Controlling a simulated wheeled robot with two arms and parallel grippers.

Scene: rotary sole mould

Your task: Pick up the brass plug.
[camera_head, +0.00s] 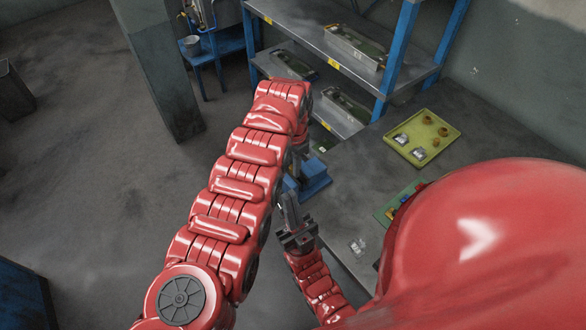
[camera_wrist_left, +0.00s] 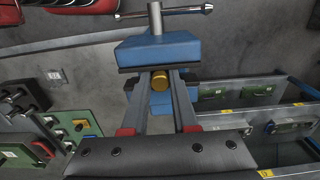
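The brass plug (camera_wrist_left: 160,82) shows in the left wrist view, at the blue vise (camera_wrist_left: 160,52), just below its jaw block. My left gripper (camera_wrist_left: 160,76) has one fingertip on each side of the plug, with very little space between. I cannot tell whether the fingers press on it. In the head view the vise (camera_head: 315,178) is partly behind my left arm. My left gripper and the plug are hidden there. My right gripper (camera_head: 287,208) is lower in the head view, below the vise, pointing up the picture; I cannot make out its finger gap.
A yellow-green tray (camera_head: 447,138) with brown and silvery parts lies on the grey bench (camera_head: 345,195). A blue-framed shelf (camera_head: 395,60) with metal moulds stands behind. A green board (camera_wrist_left: 80,127) with coloured parts is left in the wrist view. The vise's bar handle (camera_wrist_left: 180,12) sticks out.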

